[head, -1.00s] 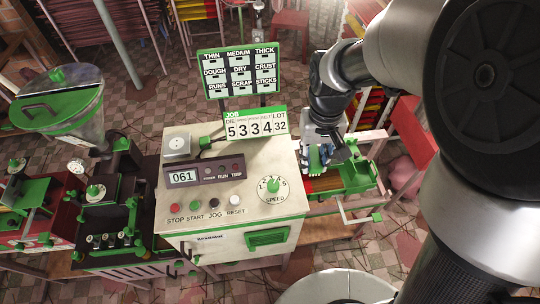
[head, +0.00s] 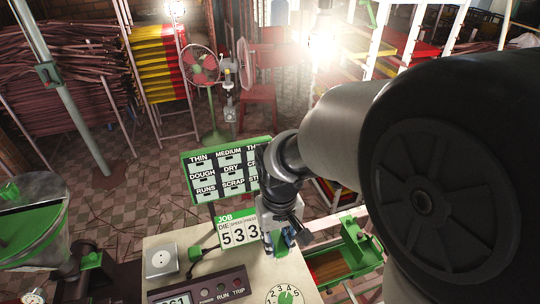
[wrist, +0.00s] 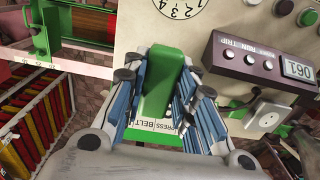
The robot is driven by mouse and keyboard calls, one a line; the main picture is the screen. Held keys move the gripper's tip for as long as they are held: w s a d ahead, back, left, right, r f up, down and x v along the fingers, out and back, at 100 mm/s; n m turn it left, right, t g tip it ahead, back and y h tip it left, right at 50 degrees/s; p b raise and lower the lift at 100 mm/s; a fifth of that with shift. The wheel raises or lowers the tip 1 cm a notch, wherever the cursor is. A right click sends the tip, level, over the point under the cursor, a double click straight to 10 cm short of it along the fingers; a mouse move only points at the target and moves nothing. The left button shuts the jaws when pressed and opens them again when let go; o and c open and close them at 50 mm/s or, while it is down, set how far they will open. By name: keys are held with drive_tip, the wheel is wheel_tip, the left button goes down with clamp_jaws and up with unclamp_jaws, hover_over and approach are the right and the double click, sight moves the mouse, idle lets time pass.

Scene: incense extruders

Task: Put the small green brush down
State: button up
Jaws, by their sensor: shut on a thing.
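The small green brush (wrist: 163,88) is between the blue-padded fingers of my gripper (wrist: 172,100) in the wrist view. Its green block points up the picture, toward the speed dial; any bristles are hidden. In the head view my gripper (head: 280,238) is over the back right part of the cream machine cabinet, beside the job counter sign (head: 238,231). The gripper is shut on the brush. I cannot tell whether the brush touches the cabinet top (wrist: 222,32).
The speed dial (head: 285,296) and the dark display panel (head: 215,288) are on the cabinet. A grey socket box (head: 162,260) sits at its back left. The green-framed tray (head: 350,250) stands right of the cabinet. A green label board (head: 222,170) rises behind.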

sight(276, 267)
wheel_tip(276, 267, down, 10)
drive_tip(key=shift+w+f+b, duration=0.1)
drive_tip(key=shift+f+b, duration=0.05)
drive_tip(key=shift+b, duration=0.7)
drive_tip(key=shift+f, duration=0.2)
drive_tip(key=o, duration=1)
drive_tip(key=shift+r, duration=0.1)
